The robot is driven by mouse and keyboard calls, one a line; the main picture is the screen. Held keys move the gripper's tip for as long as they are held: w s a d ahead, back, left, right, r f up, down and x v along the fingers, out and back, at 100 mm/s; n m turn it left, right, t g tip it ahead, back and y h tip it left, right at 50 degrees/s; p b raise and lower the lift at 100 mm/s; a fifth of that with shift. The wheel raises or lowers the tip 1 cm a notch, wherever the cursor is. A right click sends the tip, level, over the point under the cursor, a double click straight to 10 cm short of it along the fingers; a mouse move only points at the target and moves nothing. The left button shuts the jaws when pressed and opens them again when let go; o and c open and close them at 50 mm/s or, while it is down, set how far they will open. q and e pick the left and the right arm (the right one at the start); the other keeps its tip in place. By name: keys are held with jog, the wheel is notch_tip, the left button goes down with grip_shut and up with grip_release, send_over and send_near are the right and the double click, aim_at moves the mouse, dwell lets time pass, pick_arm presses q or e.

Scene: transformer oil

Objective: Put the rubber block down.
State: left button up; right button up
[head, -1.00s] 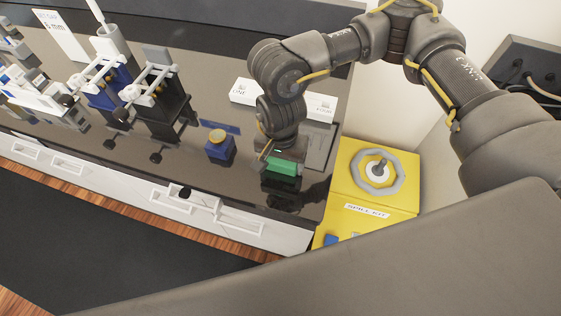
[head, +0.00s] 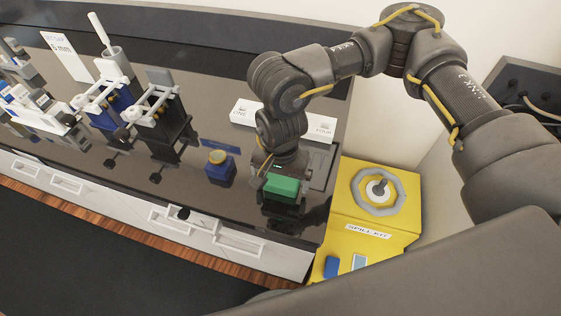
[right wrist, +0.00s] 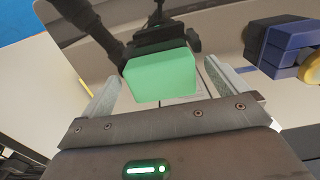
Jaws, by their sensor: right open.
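The green rubber block (head: 281,188) is near the front right edge of the dark glossy bench top (head: 130,185). My right gripper (head: 277,176) is just behind it, pointing down. In the right wrist view the block (right wrist: 160,76) lies between the two open fingers of my right gripper (right wrist: 164,88), with a gap visible on each side. I cannot tell whether the block's underside is flat on the bench. My left gripper is out of view.
A blue block with a yellow round top (head: 219,163) stands left of the gripper. A white labelled plate (head: 318,128) lies behind. Clamp stands (head: 165,110) are at left. A yellow spill kit (head: 345,215) sits beyond the right edge.

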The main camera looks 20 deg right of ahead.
aim_at(281, 182)
notch_tip(281, 182, up, 10)
jog(key=b, duration=0.2)
jog(key=shift+s+r, duration=0.1)
dwell(0.4)
